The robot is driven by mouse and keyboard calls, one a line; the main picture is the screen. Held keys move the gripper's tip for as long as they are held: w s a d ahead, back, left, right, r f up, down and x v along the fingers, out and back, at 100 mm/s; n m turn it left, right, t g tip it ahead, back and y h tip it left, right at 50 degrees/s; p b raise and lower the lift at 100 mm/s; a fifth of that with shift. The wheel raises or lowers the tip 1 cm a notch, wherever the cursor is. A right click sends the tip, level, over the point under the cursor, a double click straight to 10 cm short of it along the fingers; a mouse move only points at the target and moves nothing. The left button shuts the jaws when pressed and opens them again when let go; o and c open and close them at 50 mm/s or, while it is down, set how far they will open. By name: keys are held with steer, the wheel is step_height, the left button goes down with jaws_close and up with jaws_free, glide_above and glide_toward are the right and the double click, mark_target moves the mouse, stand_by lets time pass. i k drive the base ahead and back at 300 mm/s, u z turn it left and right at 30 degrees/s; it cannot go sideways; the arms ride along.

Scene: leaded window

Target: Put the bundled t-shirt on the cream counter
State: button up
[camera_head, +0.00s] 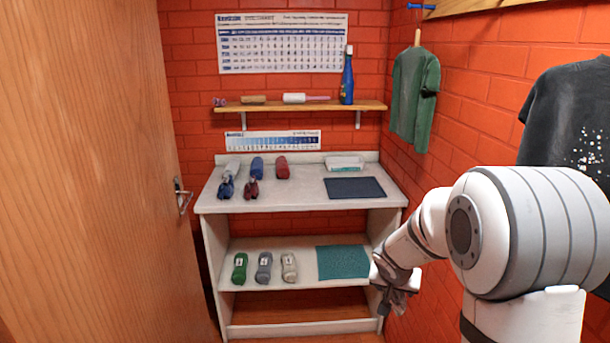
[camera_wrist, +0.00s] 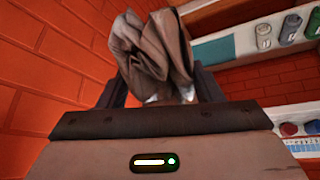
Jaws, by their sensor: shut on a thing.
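The bundled t-shirt (camera_wrist: 152,50) is a crumpled grey-brown cloth in the wrist view. It sits between the two dark fingers of my gripper (camera_wrist: 161,88), which is shut on it. In the head view my gripper (camera_head: 397,296) is low, just right of the shelf unit and near the red wall, below counter height. The bundle is hard to make out there. The cream counter (camera_head: 302,199) is the top board of the shelf unit, up and left of my gripper.
Rolled bundles (camera_head: 257,166) stand on the counter's left half. A dark blue mat (camera_head: 354,188) and a folded pale stack (camera_head: 344,163) are on its right. The counter's middle is bare. The lower shelf holds rolls (camera_head: 264,268) and a teal mat (camera_head: 342,262). A wooden door (camera_head: 85,170) is at left.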

mark_target(274, 193)
steer(key=z, duration=0.15)
steer(key=i, duration=0.3)
steer(key=u, duration=0.9)
steer(key=i, duration=1.95)
steer(key=u, duration=0.05)
